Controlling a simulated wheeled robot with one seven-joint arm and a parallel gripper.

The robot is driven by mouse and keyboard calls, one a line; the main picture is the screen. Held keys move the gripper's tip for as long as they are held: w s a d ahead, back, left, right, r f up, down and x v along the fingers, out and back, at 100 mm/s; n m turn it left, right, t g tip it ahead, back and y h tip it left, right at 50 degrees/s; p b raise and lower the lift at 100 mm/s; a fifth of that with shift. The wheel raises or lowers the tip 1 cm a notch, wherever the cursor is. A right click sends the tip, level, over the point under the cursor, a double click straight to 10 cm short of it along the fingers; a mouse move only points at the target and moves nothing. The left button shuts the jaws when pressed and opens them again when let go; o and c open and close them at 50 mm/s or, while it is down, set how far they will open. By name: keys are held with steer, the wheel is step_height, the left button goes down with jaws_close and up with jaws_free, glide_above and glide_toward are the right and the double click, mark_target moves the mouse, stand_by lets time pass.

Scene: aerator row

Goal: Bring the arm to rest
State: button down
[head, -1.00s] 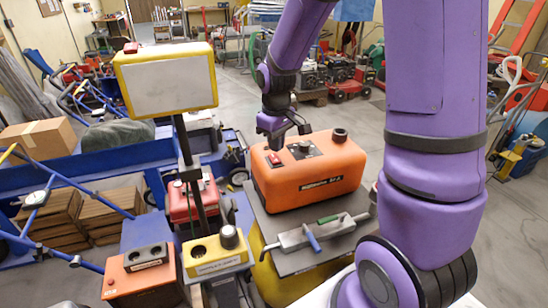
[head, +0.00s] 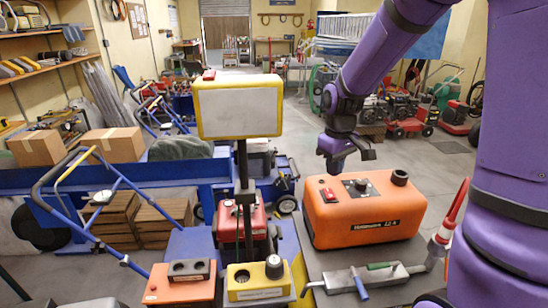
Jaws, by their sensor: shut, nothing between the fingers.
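My purple arm comes in from the right and ends in my dark gripper (head: 350,158), which hangs above the back left part of the orange machine (head: 365,222). The gripper is shut and empty, apart from the machine as far as I can tell. The orange machine has a red switch, a dark knob and a black cap on top. It sits on a grey bench top (head: 310,262).
A yellow-framed blank panel (head: 239,108) stands on a dark post left of the gripper. A metal tool with green and blue handles (head: 365,277) lies in front of the machine. Small orange (head: 180,283) and yellow (head: 258,281) boxes stand front left.

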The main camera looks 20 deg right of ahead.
steer(key=shift+s+r, duration=0.15)
steer(key=shift+r, duration=0.2)
steer(key=s+a+r+m+t, duration=0.2)
steer(key=s+r, duration=0.6)
steer(key=s, duration=0.3)
steer(key=s+a+r+m+t, duration=0.1)
steer(key=s+a+r+t, duration=0.1)
steer(key=s+r, duration=0.6)
steer(key=s+t, duration=0.1)
steer(key=s, duration=0.2)
steer(key=shift+r+m, duration=0.2)
steer(key=shift+m, duration=0.2)
steer(key=shift+w, duration=0.15)
